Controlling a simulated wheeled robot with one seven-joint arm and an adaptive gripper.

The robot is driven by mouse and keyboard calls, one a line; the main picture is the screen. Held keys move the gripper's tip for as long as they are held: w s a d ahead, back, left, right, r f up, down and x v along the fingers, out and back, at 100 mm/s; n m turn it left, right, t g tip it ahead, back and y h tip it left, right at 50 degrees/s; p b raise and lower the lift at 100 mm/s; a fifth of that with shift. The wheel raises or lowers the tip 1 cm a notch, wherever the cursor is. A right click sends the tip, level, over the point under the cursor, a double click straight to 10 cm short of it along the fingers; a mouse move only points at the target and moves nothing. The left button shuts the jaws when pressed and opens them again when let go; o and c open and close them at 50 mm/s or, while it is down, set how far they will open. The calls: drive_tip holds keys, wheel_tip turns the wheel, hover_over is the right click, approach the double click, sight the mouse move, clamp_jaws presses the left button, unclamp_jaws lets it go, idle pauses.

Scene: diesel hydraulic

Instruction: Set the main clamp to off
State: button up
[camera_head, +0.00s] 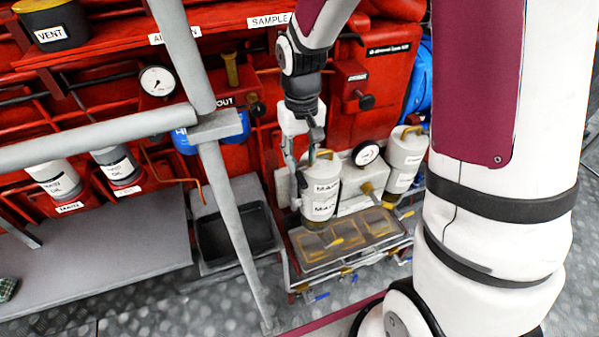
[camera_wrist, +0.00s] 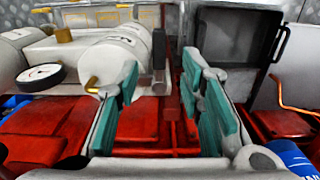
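A white canister (camera_head: 320,190) with a label reading "MAIN" stands behind the front tray in the head view. It also shows in the wrist view (camera_wrist: 115,60), lying left of centre. My gripper (camera_head: 301,172) points down at the canister's left side. In the wrist view its teal-padded fingers (camera_wrist: 160,78) stand apart with a wide gap. A small dark upright part (camera_wrist: 158,50) beside the canister's end shows between the fingertips; I cannot tell whether it is the main clamp. No clear contact or grip shows. My fingers partly hide the canister's left side in the head view.
A second white canister (camera_head: 405,155) and a round gauge (camera_head: 366,154) stand to the right. A black bin (camera_head: 235,232) sits at the left. Grey railings (camera_head: 100,138) cross the left side.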

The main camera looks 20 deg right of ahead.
sight(301, 178)
wheel_tip(301, 178, down, 6)
drive_tip(key=shift+f+b, duration=0.1)
drive_tip(key=shift+b, duration=0.2)
clamp_jaws()
